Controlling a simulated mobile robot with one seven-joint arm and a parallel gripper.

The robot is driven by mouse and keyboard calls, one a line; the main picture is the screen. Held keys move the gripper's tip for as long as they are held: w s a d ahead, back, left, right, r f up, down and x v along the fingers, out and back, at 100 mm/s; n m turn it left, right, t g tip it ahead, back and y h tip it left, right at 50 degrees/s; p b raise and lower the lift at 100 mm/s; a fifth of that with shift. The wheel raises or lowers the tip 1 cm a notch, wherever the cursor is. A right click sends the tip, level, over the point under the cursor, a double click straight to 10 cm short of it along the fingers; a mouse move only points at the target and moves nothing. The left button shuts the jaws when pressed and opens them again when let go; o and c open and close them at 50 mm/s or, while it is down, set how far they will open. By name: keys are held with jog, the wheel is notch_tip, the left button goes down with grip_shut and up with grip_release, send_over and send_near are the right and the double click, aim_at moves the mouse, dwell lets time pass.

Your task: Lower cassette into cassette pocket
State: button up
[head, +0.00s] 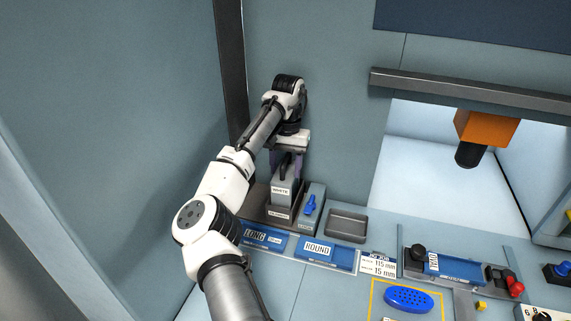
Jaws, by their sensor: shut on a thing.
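A grey cassette (283,197) with a label that reads WHITE stands upright at the left end of the console, below my gripper (287,164). My gripper points down and is shut on the dark handle on top of the cassette. The cassette pocket (258,207) is a dark grey block with a small label on its front. The cassette's lower end is at the pocket, but I cannot tell how deep it sits. My wrist hides part of the area behind the cassette.
A blue lever (310,204) on a grey block stands close to the right of the cassette. An empty grey tray (347,225) lies further right. Blue plates marked LONG (256,238) and ROUND (318,249) lie in front. An orange tool head (485,129) hangs at the right.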

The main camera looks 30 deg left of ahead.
jog(key=shift+f, duration=1)
dwell(0.8)
jog(key=o, duration=1.5)
jog(key=shift+c, duration=0.2)
jog(key=r, duration=0.4)
jog(key=w+r, duration=0.1)
jog(key=r, duration=0.8)
jog(key=shift+w+a+r, duration=0.25)
jog(key=shift+w+r, duration=0.05)
jog(key=shift+r, duration=0.05)
